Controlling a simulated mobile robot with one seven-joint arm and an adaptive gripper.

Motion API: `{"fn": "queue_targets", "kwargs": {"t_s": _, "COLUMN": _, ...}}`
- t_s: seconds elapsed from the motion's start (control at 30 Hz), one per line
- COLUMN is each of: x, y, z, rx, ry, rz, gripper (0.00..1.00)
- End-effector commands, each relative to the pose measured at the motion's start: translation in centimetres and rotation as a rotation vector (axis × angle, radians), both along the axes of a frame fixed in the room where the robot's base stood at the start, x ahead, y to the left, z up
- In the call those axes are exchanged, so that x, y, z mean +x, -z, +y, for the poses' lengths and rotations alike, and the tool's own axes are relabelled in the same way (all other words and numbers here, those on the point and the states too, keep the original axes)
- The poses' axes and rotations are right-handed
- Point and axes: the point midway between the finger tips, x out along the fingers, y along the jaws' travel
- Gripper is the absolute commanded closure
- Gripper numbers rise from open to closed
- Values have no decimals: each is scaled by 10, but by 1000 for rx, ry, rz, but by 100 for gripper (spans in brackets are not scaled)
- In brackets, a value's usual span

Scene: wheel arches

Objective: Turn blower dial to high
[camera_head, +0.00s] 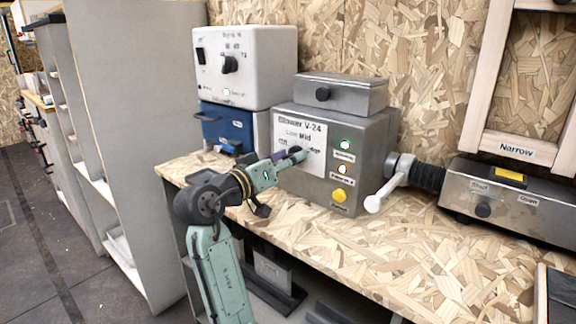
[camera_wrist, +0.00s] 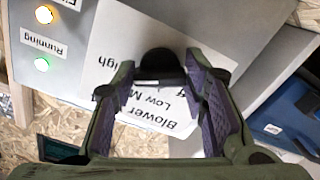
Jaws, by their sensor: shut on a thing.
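The blower unit (camera_head: 365,135) is a grey metal box on the bench. Its white panel label reads "Blower V-24" with "Low", "Mid" and a partly covered "High". My gripper (camera_head: 290,157) reaches the panel from the left and hides most of the dial in the head view. In the wrist view, the black dial knob (camera_wrist: 162,65) sits between the purple-padded fingers of my gripper (camera_wrist: 168,78), which is shut on it. The label (camera_wrist: 115,45) shows upside down around the knob. I cannot tell which setting the dial points to.
A green "Running" light (camera_head: 344,145), another light and a yellow button (camera_head: 339,195) are on the blower's front. A white-handled lever (camera_head: 385,188) projects at its right. The bench front is clear.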

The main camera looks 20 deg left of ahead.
Motion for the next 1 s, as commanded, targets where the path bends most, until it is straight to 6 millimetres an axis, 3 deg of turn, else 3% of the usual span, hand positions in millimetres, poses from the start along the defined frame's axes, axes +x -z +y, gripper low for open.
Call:
{"fn": "queue_targets", "kwargs": {"t_s": 0.67, "x": 0, "y": 1, "z": 0, "rx": 56, "ry": 1, "rz": -18, "gripper": 88}}
{"fn": "queue_targets", "kwargs": {"t_s": 0.7, "x": 0, "y": 1, "z": 0, "rx": 56, "ry": 1, "rz": -18, "gripper": 58}}
{"fn": "queue_targets", "kwargs": {"t_s": 1.0, "x": 0, "y": 0, "z": 0, "rx": 55, "ry": 0, "rz": -19, "gripper": 40}}
